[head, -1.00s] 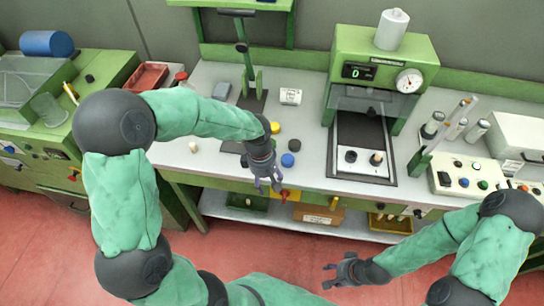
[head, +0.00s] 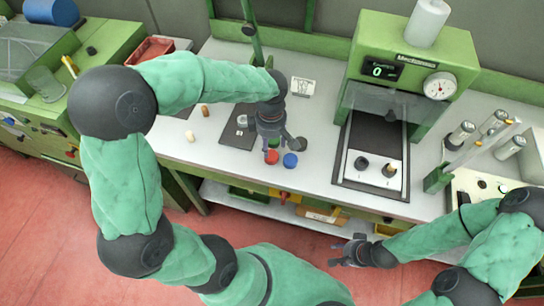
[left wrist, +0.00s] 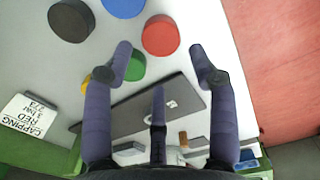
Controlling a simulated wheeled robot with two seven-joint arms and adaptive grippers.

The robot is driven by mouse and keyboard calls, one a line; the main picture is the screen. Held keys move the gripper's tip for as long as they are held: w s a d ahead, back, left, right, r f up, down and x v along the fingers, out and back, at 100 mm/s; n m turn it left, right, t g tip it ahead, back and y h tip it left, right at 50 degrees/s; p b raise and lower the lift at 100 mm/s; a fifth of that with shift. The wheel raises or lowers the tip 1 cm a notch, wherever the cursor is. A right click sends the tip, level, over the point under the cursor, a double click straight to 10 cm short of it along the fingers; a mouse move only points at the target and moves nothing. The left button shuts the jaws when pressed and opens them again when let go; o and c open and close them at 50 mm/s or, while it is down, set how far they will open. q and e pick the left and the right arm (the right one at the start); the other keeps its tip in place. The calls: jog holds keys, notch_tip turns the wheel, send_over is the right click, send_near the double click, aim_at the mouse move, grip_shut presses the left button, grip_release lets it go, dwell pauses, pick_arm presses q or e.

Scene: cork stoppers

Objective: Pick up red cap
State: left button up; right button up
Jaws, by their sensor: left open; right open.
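The red cap (head: 272,157) lies on the pale bench top, just in front of my left gripper (head: 270,138) in the head view. In the left wrist view the red cap (left wrist: 160,36) shows beyond the fingertips, roughly between the two outer fingers. My left gripper (left wrist: 161,52) is open and empty, with its fingers pointing toward the caps; I cannot tell its exact height above the cap. My right gripper (head: 350,252) is open and empty, low in front of the bench.
A blue cap (left wrist: 123,6), a black cap (left wrist: 71,20) and a green cap (left wrist: 134,66) lie close around the red one; a yellow cap (left wrist: 86,86) is partly hidden. A card reading "CAPPING RED" (left wrist: 28,117) lies beside them. The green press (head: 405,75) stands to the right.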

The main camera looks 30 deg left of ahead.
aim_at(271, 155)
pick_arm(q)
jog(key=shift+s+f+b, duration=0.1)
jog(key=shift+f+b, duration=1)
jog(key=shift+f, duration=1.95)
jog(key=c, duration=0.5)
